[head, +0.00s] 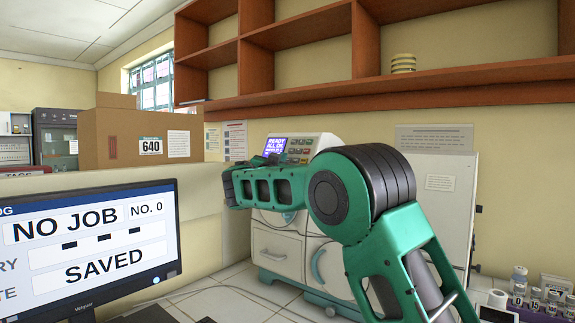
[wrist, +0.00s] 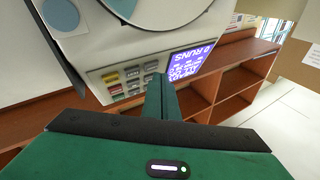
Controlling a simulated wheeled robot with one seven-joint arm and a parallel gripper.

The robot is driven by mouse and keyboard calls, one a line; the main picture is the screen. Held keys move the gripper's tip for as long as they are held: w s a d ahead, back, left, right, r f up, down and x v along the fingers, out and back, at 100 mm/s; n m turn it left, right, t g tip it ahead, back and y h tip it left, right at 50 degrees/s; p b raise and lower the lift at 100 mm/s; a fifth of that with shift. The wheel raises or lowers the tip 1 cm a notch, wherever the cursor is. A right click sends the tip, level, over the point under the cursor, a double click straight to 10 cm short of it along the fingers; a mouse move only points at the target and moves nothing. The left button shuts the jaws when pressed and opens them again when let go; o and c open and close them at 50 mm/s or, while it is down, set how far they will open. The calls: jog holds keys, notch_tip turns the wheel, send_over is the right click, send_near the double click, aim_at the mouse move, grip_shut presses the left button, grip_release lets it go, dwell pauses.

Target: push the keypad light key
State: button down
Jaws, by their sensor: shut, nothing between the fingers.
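The keypad (wrist: 127,80) is on the sloped panel of the white incubator (head: 285,240), beside its lit purple screen (wrist: 188,64). In the wrist view the panel appears upside down, with small grey, red, green and yellowish keys. Their labels are too small to read, so I cannot tell which is the light key. The keypad also shows in the head view (head: 299,151), above my forearm. My gripper (wrist: 157,82) is shut and empty. Its fingertips overlap the keypad's edge near the screen in the wrist view; contact cannot be told. In the head view the fingertips are not clearly visible.
A monitor (head: 90,245) reading NO JOB and SAVED stands at the front left. A cardboard box (head: 130,140) marked 640 is behind it. Brown shelves (head: 300,50) hang above. Small labelled vials (head: 535,295) stand at the lower right. White tiled surface lies before the incubator.

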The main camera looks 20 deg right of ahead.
jog(key=shift+s+a+r, duration=0.1)
jog(key=shift+a, duration=0.05)
jog(key=s+a+r, duration=0.1)
jog(key=s+a, duration=0.1)
jog(key=s+a+r, duration=0.1)
jog(key=a, duration=0.1)
jog(key=shift+a+r, duration=0.1)
jog(key=shift+r, duration=0.2)
dwell(0.5)
jog(key=shift+s, duration=0.1)
